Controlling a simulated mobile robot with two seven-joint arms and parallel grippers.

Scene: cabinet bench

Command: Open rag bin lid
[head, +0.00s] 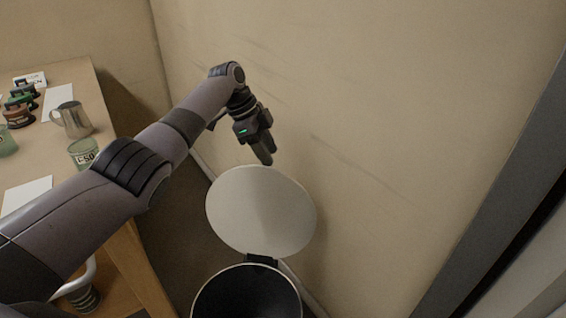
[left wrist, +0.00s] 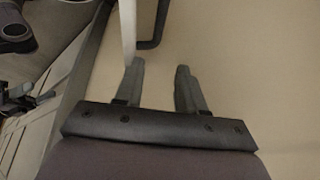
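The rag bin (head: 247,268) stands on the floor by the wall, and its dark inside shows. Its round pale lid (head: 262,210) is swung up on the black hinge at the back and stands open, leaning toward the wall. My left gripper (head: 265,158) is just above the lid's upper edge, near the wall. In the left wrist view its two fingers (left wrist: 160,68) are apart with nothing between them. The lid (left wrist: 128,30) shows there edge-on, close to the left fingertip; I cannot tell whether they touch. My right gripper is not in view.
A wooden table (head: 105,120) on the left holds a metal pitcher (head: 72,119), green glass jars (head: 83,152), stamp-like tools and papers. The beige wall (head: 400,130) is close behind the bin. A grey frame (head: 495,180) stands at the right.

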